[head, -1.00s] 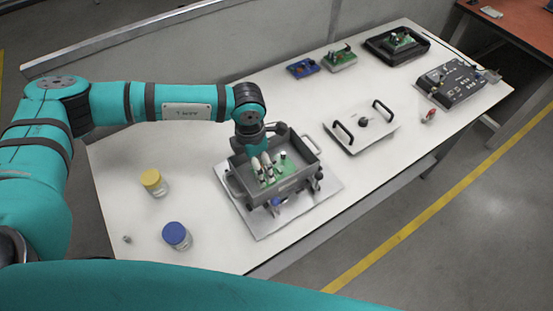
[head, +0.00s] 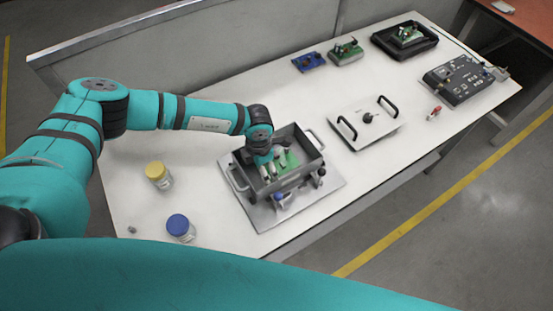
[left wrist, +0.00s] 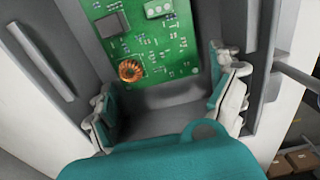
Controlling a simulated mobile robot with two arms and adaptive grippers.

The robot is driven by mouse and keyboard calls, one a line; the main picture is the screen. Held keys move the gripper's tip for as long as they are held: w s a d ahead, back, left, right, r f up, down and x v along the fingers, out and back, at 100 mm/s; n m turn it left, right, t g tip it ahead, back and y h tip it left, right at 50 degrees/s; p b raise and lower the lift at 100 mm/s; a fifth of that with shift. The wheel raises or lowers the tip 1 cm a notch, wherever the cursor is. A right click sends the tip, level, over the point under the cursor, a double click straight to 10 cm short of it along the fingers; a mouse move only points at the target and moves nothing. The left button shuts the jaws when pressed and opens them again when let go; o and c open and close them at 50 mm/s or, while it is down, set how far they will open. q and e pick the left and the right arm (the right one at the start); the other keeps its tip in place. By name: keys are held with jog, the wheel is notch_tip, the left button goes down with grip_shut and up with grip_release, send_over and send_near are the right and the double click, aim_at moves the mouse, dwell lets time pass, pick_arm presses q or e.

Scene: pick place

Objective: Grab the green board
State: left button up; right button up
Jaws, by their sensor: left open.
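A green board (head: 291,159) with electronic parts lies inside a grey open-topped box (head: 312,147). In the left wrist view the green board (left wrist: 185,50) shows a copper coil, a dark chip and a pale terminal block. My left gripper (head: 272,169) reaches down into the box, over the board, and partly hides it. In the left wrist view the left gripper (left wrist: 167,105) is open, with its fingers spread to either side near the board's near edge and nothing held between them. Whether a finger touches the board I cannot tell. My right gripper is not in view.
The box stands on a metal plate (head: 262,222) with side handles. A yellow-lidded jar (head: 158,176) and a blue-lidded jar (head: 181,228) stand left of it. A handled plate (head: 370,135) lies right. Other boards (head: 346,51) sit at the back, with a black tray (head: 431,50).

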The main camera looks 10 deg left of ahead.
pick_arm(q)
jog(key=c, duration=1)
